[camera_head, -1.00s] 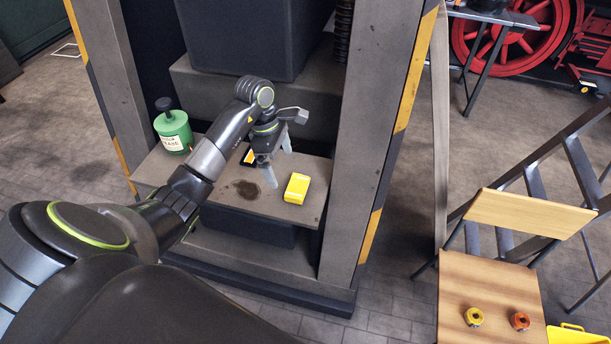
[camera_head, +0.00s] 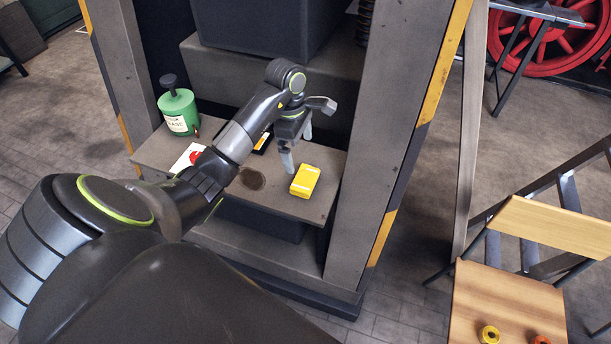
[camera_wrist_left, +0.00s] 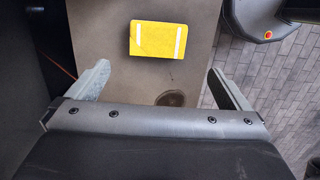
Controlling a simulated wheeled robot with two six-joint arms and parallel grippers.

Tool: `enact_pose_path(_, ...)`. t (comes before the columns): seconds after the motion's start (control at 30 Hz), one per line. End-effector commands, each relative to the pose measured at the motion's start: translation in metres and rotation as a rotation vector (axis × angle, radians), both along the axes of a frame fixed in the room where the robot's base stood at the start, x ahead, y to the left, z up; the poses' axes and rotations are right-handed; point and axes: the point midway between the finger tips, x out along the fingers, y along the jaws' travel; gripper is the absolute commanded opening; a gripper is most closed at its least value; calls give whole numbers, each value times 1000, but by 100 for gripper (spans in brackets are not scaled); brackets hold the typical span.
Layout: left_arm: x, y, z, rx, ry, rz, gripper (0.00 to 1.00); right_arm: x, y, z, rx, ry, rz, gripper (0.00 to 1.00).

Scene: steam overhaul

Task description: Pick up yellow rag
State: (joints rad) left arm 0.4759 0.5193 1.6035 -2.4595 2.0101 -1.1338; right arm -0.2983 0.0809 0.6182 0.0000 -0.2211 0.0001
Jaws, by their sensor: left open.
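The yellow rag (camera_head: 305,181) is a folded, block-like yellow piece lying on the right part of the grey shelf (camera_head: 285,207). In the left wrist view the rag (camera_wrist_left: 158,39) shows two pale stripes and lies ahead of the fingers, roughly between their lines. My left gripper (camera_head: 298,150) is open and empty, pointing down just left of and behind the rag. Its two fingers also show apart in the left wrist view (camera_wrist_left: 160,88), not touching the rag. My right gripper is not in view.
A green canister (camera_head: 178,112) stands at the shelf's left end, with a white card with a red mark (camera_head: 190,158) near it. A dark stain (camera_head: 252,179) marks the shelf. Striped posts (camera_head: 395,130) flank the shelf. A wooden chair (camera_head: 510,300) stands at right.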

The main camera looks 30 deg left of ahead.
Motion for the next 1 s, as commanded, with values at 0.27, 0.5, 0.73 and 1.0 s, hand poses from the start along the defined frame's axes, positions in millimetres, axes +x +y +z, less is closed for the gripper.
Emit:
enact_pose_path(0.27,1,-4,-40,0,0,0,100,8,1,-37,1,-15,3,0)
enact_pose_path(0.5,2,-6,-57,0,-1,0,100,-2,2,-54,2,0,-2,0)
enact_pose_path(0.73,3,-8,-66,0,0,0,100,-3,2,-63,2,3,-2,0)
enact_pose_path(1.0,7,-14,-98,-2,6,1,100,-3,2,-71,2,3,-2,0)
